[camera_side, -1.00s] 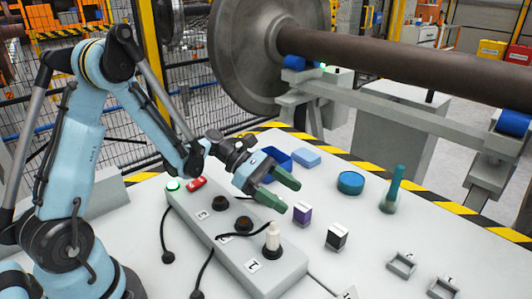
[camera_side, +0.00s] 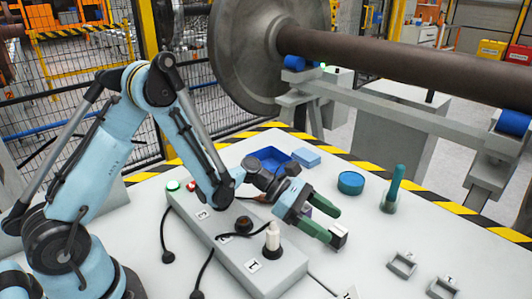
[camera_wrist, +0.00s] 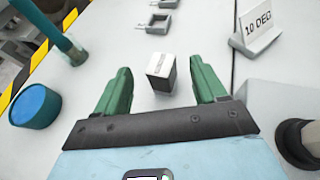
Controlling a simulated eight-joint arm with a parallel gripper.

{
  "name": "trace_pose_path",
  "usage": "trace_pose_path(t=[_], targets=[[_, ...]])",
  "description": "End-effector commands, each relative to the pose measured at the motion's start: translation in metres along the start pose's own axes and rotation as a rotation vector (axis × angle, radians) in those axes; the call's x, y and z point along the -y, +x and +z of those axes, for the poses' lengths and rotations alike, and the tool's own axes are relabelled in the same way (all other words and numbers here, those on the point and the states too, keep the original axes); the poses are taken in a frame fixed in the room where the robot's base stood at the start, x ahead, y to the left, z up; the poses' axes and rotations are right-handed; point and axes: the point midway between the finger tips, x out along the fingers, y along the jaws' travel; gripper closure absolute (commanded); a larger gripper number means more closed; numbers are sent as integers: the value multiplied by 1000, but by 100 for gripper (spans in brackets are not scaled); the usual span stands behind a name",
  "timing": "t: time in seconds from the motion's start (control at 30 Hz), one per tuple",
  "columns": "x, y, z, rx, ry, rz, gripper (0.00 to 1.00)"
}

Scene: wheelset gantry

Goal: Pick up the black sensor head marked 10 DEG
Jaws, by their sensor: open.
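The black sensor head (camera_side: 339,237) is a small upright block with a white top, standing on the white table. In the wrist view the sensor head (camera_wrist: 160,73) sits between my fingertips, with a gap to each finger; the writing on its top is too small to read. My gripper (camera_side: 337,229) has green fingers, spread apart and empty, pointing at the head. It also shows in the wrist view (camera_wrist: 160,70). In the side view a finger covers part of the head. A sign reading 10 DEG (camera_wrist: 255,27) stands beyond, to the right.
A purple head (camera_side: 308,211) is mostly hidden behind my gripper. A grey socket rail (camera_side: 262,268) with a white plug (camera_side: 272,238) lies left of it. A teal round tub (camera_side: 351,183), a teal upright tool (camera_side: 394,188) and small metal holders (camera_side: 402,264) stand to the right.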

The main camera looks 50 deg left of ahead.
Motion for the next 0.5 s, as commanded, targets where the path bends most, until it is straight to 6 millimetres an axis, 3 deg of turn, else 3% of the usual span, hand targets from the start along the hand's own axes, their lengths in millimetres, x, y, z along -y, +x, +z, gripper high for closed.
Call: trace_pose_path(t=[0.1, 0.37, 0.5], targets=[[0, 12, 0, 0, 0, -1, 29], [0, 14, 0, -1, -1, 2, 29], [0, 14, 0, -1, 0, 1, 48]])
